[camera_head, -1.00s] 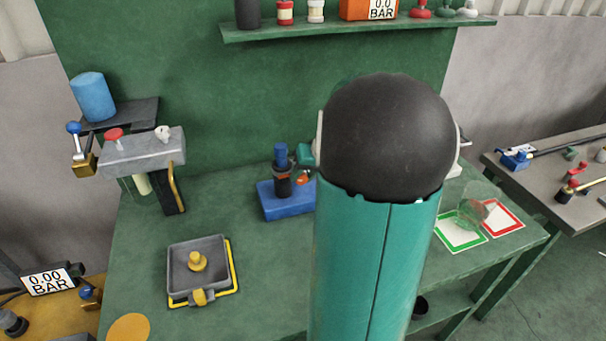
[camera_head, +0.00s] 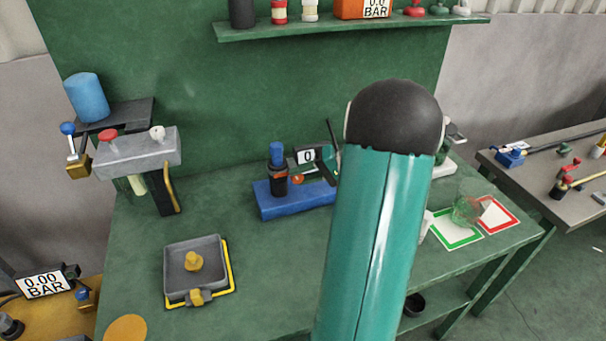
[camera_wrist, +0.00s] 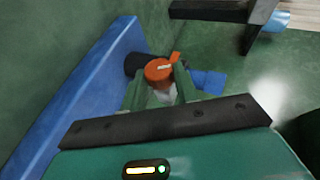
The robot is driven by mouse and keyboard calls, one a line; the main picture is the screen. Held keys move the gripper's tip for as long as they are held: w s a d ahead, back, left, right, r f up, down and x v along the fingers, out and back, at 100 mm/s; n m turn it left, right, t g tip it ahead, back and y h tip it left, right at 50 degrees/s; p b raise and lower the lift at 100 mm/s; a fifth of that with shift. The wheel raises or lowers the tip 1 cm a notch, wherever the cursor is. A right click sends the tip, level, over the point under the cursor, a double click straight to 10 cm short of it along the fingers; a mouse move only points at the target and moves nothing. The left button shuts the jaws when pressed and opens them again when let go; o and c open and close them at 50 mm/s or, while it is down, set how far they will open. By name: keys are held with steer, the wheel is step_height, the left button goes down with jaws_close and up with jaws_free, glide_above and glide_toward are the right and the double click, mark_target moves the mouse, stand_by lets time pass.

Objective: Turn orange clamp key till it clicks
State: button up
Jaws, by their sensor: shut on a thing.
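The orange clamp key (camera_wrist: 158,70) shows in the wrist view as a round head with a small side tab and a pale mark. My gripper (camera_wrist: 158,88) has its two green fingers on either side of it and is shut on it; the exact contact is partly hidden. In the head view the orange key (camera_head: 297,180) shows small, beside a black post with a blue cap (camera_head: 277,155) on a blue base (camera_head: 280,206). The base (camera_wrist: 85,85) and blue cap (camera_wrist: 208,82) also show in the wrist view. My arm hides the base's right end in the head view.
A small display reading 0 (camera_head: 307,157) stands behind the key. A grey tray (camera_head: 180,285) with a yellow knob lies at front left. A grey valve block (camera_head: 140,155) is at far left. Green-framed (camera_head: 455,232) and red-framed cards lie right of my arm.

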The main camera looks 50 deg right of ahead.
stand_by(0.5)
steer(key=o, duration=1)
steer(key=v, duration=1.4)
steer(key=shift+f, duration=0.15)
